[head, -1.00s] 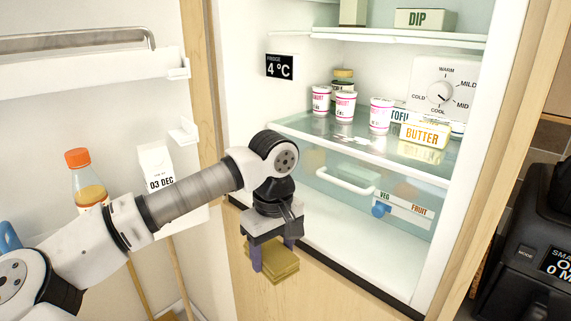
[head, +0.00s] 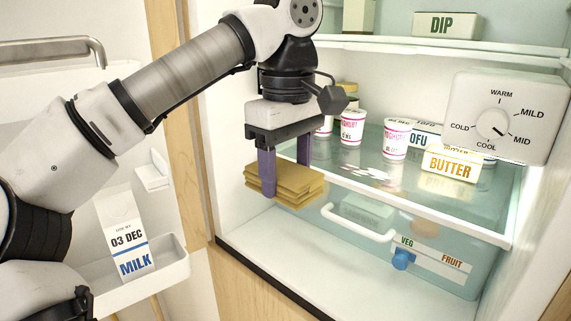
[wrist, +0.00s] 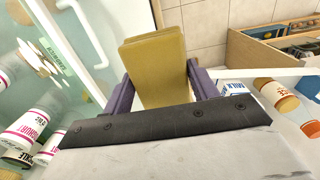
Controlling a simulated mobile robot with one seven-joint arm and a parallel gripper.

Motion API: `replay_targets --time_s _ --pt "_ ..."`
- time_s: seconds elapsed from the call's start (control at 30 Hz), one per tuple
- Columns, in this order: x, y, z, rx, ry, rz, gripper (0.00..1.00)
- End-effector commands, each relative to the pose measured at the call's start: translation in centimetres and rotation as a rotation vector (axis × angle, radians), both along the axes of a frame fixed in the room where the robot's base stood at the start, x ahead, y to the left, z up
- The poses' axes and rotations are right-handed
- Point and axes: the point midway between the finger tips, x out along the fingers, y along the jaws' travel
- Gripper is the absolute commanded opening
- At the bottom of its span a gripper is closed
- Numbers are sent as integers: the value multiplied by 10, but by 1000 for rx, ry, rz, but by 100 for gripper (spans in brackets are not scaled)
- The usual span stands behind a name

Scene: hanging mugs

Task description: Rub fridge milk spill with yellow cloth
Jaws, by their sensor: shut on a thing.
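My gripper (head: 286,172) is shut on the folded yellow cloth (head: 290,190), gripping it between its two purple fingers. The cloth also shows between the fingers in the wrist view (wrist: 157,70). It is held in the air at the front of the fridge, near the front edge of the glass shelf (head: 440,215). The milk spill (head: 365,172) shows as white patches on that shelf, to the right of the cloth and apart from it. Pale patches of it also show at the left of the wrist view (wrist: 35,58).
A dial box (head: 505,118) is at the right. A drawer with a white handle (head: 357,224) is below the shelf. A milk carton (head: 125,245) stands in the door rack.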

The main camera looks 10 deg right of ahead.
Motion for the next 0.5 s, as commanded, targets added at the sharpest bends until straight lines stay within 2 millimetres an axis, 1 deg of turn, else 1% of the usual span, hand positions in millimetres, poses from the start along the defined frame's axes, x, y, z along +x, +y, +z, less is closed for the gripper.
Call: replay_targets --time_s 0.27,0.5 --pt "0 -4 0 1 -2 -5 37" --pt "15 -23 -2 1 -2 -6 37"
